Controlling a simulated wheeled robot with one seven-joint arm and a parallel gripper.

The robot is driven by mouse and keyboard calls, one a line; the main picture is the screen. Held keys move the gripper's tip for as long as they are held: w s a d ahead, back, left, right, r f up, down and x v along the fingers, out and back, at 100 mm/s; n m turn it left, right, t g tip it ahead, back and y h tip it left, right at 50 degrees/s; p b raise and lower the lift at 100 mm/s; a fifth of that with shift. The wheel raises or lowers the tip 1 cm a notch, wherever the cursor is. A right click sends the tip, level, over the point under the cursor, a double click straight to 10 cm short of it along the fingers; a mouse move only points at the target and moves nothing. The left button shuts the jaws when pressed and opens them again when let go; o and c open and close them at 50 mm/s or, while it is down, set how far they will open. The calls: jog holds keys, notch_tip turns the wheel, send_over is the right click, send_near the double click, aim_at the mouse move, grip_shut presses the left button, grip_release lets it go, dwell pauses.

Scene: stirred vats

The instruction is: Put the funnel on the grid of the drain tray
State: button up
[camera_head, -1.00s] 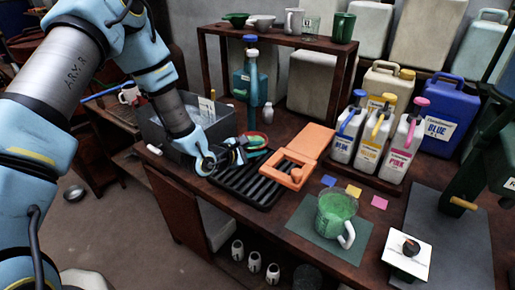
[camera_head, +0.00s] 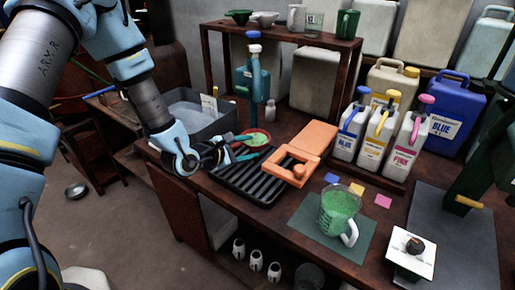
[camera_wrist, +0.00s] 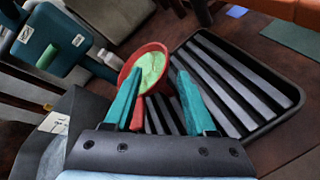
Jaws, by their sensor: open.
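A red-rimmed round piece with green inside (camera_head: 257,138), seemingly the funnel, is at the far end of the drain tray. In the wrist view this red piece (camera_wrist: 148,66) shows just ahead of the fingers, with a short red stub towards me. I cannot tell whether it rests on the grid or beside it. The black drain tray (camera_head: 250,184) lies on the bench, its bars bare at the near end; it also shows in the wrist view (camera_wrist: 240,85). My gripper (camera_head: 246,147) is open over the tray's left side. Its teal fingers (camera_wrist: 160,73) hold nothing.
An orange frame (camera_head: 292,168) overlaps the tray's right side. A grey bin (camera_head: 215,125) stands to the left. A green-filled jug (camera_head: 338,210) stands on a mat at front right.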

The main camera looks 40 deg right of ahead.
jog(key=w+a+r+m+t+y, duration=0.25)
jog(key=w+a+y, duration=0.3)
jog(key=a, duration=0.85)
jog(key=w+a+r+m+t+y, duration=0.15)
jog(key=w+a+m+y, duration=0.35)
jog(key=a, duration=0.8)
jog(key=s+a+r+m+g+y, duration=0.1)
jog(key=s+a+r+m+g, duration=0.1)
jog(key=a, duration=0.7)
jog(key=s+a+r+m+g+y, duration=0.1)
jog(key=s+a+r+m+y, duration=0.1)
jog(key=s+a+r, duration=0.3)
jog(key=a, duration=0.4)
jog(key=shift+s+a+r+g+b, duration=0.2)
jog(key=shift+r+g+b, duration=0.15)
jog(key=shift+g+b, duration=0.05)
